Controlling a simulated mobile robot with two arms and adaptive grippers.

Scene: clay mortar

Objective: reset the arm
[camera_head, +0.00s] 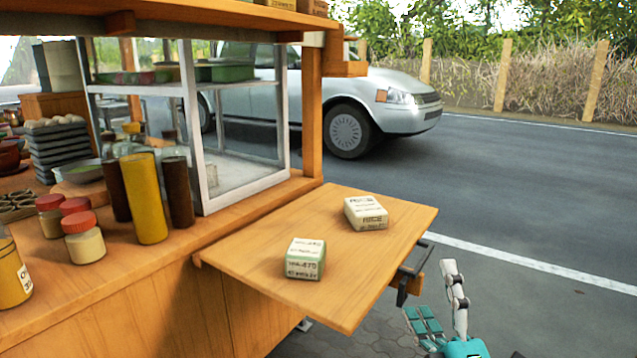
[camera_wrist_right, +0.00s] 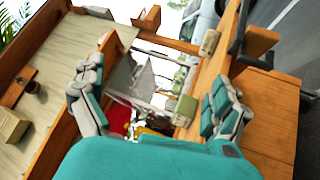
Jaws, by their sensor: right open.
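My right gripper (camera_head: 434,292) is at the lower right of the head view, beside the right edge of the fold-out wooden shelf (camera_head: 330,212). It is open, and nothing shows between its fingers. In the right wrist view my right gripper (camera_wrist_right: 155,88) has its two fingers spread wide apart, with the cart in the background between them. My left gripper is not in the head view.
A green-and-white box (camera_head: 305,260) and a cream box (camera_head: 366,213) lie on the shelf. Bottles, jars and a glass case (camera_head: 240,130) stand on the cart counter. A silver car (camera_head: 370,95) is behind. Open pavement lies to the right.

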